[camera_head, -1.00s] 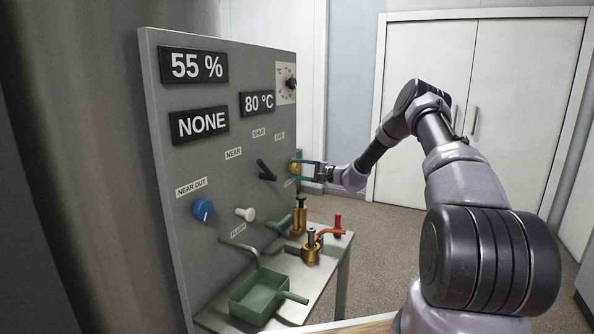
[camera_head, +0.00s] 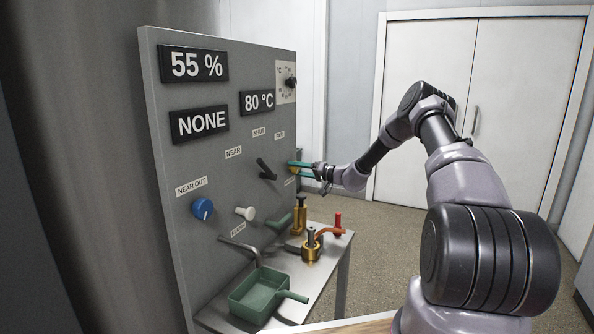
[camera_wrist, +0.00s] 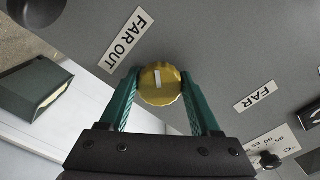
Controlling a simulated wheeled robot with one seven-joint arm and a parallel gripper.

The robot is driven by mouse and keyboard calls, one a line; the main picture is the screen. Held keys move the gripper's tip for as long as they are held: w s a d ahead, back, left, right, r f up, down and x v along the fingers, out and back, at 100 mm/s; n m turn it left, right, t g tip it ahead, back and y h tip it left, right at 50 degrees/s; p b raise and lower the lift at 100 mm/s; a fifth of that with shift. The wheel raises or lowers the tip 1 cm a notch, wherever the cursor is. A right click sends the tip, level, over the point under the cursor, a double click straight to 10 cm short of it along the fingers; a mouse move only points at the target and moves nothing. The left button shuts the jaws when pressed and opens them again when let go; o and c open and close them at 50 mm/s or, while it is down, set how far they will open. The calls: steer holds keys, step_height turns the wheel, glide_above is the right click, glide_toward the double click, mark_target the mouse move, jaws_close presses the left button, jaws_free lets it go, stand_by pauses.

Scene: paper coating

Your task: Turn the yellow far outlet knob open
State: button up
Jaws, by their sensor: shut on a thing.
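The yellow far outlet knob (camera_wrist: 160,84) sits on the grey panel beside the FAR OUT label (camera_wrist: 125,39) in the wrist view. A white mark on its face runs nearly up and down in that view. My gripper (camera_wrist: 160,92) is shut on the knob, with one green finger on each side. In the head view my gripper (camera_head: 300,170) is at the panel's right edge, and its fingers hide the knob.
The grey panel (camera_head: 215,155) carries displays reading 55 %, NONE and 80 °C. A black lever (camera_head: 266,169), a blue knob (camera_head: 202,208) and a white knob (camera_head: 245,213) are left of my gripper. A green tray (camera_head: 258,297) and brass fittings (camera_head: 311,247) stand below.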

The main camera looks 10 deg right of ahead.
steer(key=shift+d+f+n, duration=0.1)
steer(key=shift+f+n, duration=0.05)
steer(key=shift+n, duration=0.95)
steer(key=o, duration=1.4)
steer(key=v, duration=1)
steer(key=shift+s+d, duration=0.25)
steer(key=shift+d, duration=0.05)
